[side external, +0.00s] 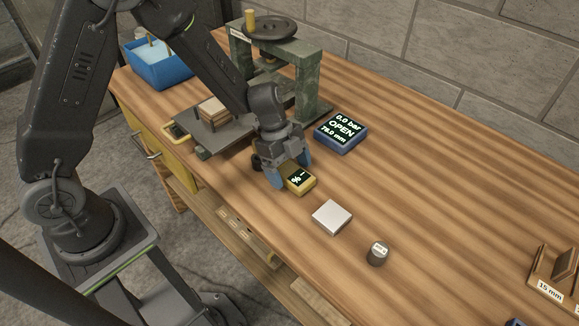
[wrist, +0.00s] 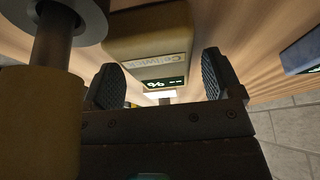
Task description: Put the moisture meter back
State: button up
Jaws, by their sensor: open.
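The moisture meter (side external: 301,181) is a small yellow box with a dark display. It lies on the wooden bench in front of the press. In the wrist view the meter (wrist: 150,38) shows a label and a display reading "% --". My gripper (side external: 289,170) is low over the bench, pointing down at the meter, with its blue-padded fingers apart. In the wrist view the gripper (wrist: 163,82) has one finger to each side of the meter's display end. I cannot tell whether the fingers touch it. Part of the meter is hidden behind my gripper in the side view.
A green press (side external: 308,88) with a veneer stack (side external: 214,109) stands behind left. A yellow-edged dark item (side external: 176,131) sits at the bench edge.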

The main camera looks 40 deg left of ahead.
jog(key=v, duration=1.1)
jog(key=s+a+r+n+t+y, duration=0.2)
jog(key=s+r+n, duration=0.5)
jog(key=s+n, duration=0.2)
jog(key=s+a+r+n+t+y, duration=0.2)
jog(key=s+r+n, duration=0.4)
jog(key=s+n, duration=0.3)
jog(key=shift+s+r+t, duration=0.35)
jog(key=shift+s+t, duration=0.25)
jog(key=shift+t, duration=0.2)
